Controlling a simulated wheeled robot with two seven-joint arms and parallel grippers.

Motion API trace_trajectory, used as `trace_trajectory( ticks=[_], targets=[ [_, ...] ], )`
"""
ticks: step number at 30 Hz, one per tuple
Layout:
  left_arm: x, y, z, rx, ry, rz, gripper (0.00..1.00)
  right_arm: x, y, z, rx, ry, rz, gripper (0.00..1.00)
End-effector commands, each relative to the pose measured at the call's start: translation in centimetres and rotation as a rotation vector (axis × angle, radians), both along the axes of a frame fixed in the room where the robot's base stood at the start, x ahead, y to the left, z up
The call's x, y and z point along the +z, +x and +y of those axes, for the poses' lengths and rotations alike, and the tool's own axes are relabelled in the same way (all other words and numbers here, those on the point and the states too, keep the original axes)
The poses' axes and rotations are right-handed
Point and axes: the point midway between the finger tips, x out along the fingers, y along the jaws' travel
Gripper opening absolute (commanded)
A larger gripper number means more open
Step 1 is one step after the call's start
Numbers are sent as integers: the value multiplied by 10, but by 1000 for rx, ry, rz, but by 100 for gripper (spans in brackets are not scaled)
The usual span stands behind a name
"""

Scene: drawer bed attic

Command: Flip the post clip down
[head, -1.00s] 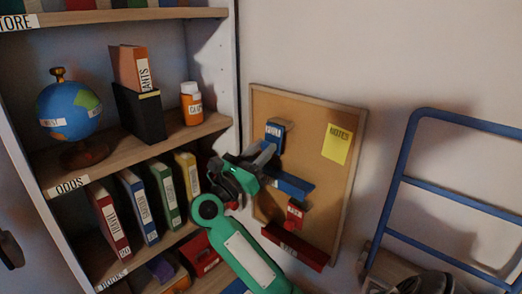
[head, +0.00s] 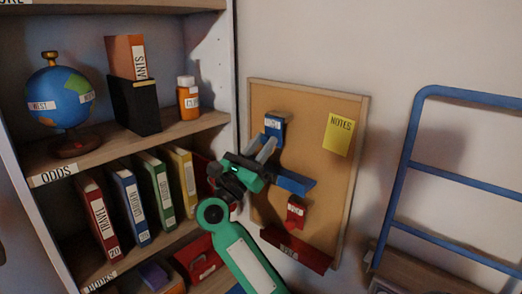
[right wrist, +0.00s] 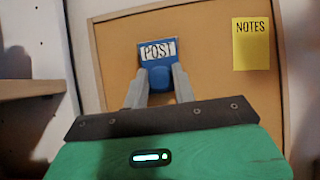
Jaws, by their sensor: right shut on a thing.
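The blue post clip (head: 274,126) is on the upper part of the cork board (head: 318,185). In the right wrist view the clip (right wrist: 157,49) shows its white POST label, with a rounded blue part below it. My right gripper (head: 269,147) is at the clip from below. In the right wrist view its two grey fingers (right wrist: 160,80) stand on either side of the rounded lower part and are shut on it. The contact faces are hidden between the fingers. My left gripper is not in view.
A yellow NOTES sheet (head: 339,135) is at the right. A bookshelf (head: 190,137) stands left; a blue ladder-like frame (head: 405,170) stands right.

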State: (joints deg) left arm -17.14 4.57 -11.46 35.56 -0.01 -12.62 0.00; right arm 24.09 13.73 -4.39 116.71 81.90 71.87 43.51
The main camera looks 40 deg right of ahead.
Motion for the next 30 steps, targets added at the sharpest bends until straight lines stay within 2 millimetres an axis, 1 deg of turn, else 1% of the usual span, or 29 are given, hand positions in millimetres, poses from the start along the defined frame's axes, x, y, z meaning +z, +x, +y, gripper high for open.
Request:
trace_trajectory(
  ticks=[5,6,9,17,20,23,29,30],
  targets=[
    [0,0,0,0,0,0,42,0,0,-1,-2,2,1,4],
    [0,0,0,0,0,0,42,0,0,-1,-2,2,1,30],
    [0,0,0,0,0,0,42,0,0,-1,-2,2,1,47],
    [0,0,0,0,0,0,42,-1,0,0,-1,2,0,47],
    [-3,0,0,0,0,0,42,-5,0,5,-1,3,1,47],
    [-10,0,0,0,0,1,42,-15,-1,15,0,4,2,47],
    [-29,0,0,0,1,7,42,-41,-4,52,1,6,2,47],
    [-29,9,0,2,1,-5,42,-46,-4,60,1,6,3,47]
  ],
)
